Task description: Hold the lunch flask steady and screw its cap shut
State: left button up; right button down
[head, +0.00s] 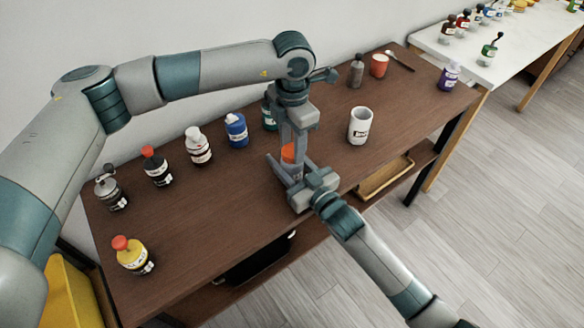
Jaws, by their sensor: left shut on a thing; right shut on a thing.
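The lunch flask (288,153) shows only as a small orange patch between my two grippers on the brown table. The rest of it is hidden by the fingers. My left gripper (293,147) comes straight down from above, its fingers shut around the top of the flask, where the cap would be. The cap cannot be told apart from the body here. My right gripper (284,167) reaches in from the lower right, low over the table, and is shut on the flask below the left one. The flask looks about upright.
Several bottles stand in a row along the wall, from a grey one (111,188) to a blue one (236,130) and a green one (269,116). A yellow bottle (132,255) is front left. A white mug (360,126) stands right of the grippers. The table's front middle is clear.

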pick_arm(q)
jog(key=m, duration=2.4)
jog(key=o, duration=1.3)
jog(key=shift+c, duration=0.2)
jog(key=shift+r, duration=0.1)
notch_tip(320, 180, up, 12)
pick_arm(e)
jog(key=c, duration=0.9)
grip_release()
